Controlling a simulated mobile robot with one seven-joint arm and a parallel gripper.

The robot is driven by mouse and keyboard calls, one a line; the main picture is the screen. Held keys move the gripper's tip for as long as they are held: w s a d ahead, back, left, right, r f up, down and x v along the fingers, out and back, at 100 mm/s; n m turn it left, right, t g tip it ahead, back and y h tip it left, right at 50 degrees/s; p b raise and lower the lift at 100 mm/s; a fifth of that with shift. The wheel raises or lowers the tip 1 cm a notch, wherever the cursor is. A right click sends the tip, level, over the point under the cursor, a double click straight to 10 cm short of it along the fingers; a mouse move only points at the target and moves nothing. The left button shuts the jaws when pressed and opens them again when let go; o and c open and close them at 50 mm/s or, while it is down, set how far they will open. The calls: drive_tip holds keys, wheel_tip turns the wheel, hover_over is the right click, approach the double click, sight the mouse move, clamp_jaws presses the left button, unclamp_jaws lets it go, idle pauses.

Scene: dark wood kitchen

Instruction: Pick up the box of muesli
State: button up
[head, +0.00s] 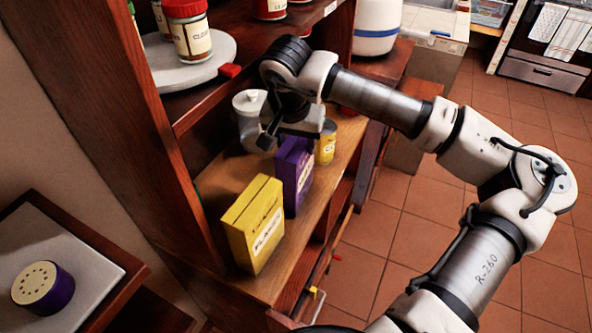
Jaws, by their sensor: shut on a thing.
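The purple box (293,178) with a pale label stands upright on the wooden shelf; I take it to be the muesli, though its label is too small to read. My gripper (284,138) comes down from above and is shut on the top of this purple box. The fingertips are partly hidden, and I cannot tell whether the box's bottom is clear of the shelf.
A yellow box (253,225) stands in front of the purple box, towards lower left. A yellow can (326,142) and a whitish jar (250,118) stand near the gripper. An upper shelf holds a round tray (215,68) with a red-lidded jar (187,32).

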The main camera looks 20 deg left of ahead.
clamp_jaws()
drive_tip(key=shift+r+p, duration=0.2)
drive_tip(key=shift+p, duration=0.15)
